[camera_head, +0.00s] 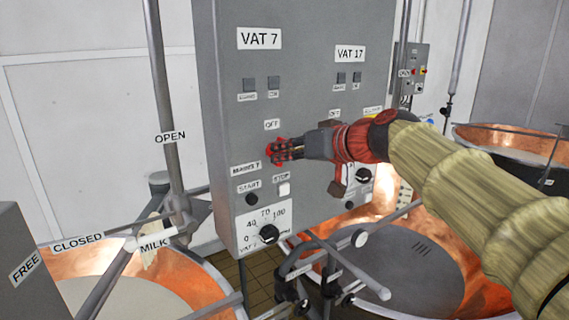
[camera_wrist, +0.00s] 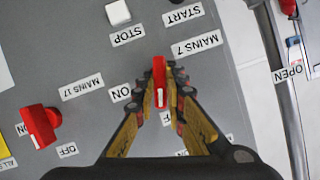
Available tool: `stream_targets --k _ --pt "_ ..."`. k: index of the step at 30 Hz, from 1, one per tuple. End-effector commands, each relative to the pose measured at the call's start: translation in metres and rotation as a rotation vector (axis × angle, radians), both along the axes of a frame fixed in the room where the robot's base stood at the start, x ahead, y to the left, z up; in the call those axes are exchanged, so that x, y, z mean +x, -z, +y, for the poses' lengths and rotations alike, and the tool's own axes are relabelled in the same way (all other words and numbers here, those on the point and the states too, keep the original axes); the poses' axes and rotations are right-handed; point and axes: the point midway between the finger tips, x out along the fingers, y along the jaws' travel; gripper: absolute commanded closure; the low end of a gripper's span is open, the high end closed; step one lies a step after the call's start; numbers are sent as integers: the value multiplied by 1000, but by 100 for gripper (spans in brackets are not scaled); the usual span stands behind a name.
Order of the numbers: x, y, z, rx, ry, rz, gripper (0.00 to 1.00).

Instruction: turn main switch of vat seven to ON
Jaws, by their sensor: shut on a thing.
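The grey control panel (camera_head: 222,110) carries a VAT 7 label (camera_head: 260,38) over its left column. The red main switch of vat seven (camera_wrist: 159,72) is between my gripper's fingers in the wrist view, by the MAINS 7 label (camera_wrist: 196,47). Its white mark points down in that picture, toward a partly hidden OFF label; the ON label (camera_wrist: 121,93) is to its left. My gripper (camera_head: 278,152) is shut on this switch, and its fingers hide most of it in the head view. The fingers also show in the wrist view (camera_wrist: 159,90).
The red MAINS 17 switch (camera_wrist: 40,125) is left in the wrist view. A white STOP button (camera_head: 284,189), a black START button (camera_head: 252,199) and a dial (camera_head: 269,234) sit below my gripper. Copper vats (camera_head: 190,285) and pipes stand below; an upright pipe (camera_head: 163,90) is left of the panel.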

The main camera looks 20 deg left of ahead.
Motion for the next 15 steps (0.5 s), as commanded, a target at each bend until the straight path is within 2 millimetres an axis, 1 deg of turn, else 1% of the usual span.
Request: stream_targets --k 1,15 --pt "2 8 -1 25 2 35 100" --pt "4 10 -2 315 0 379 100"
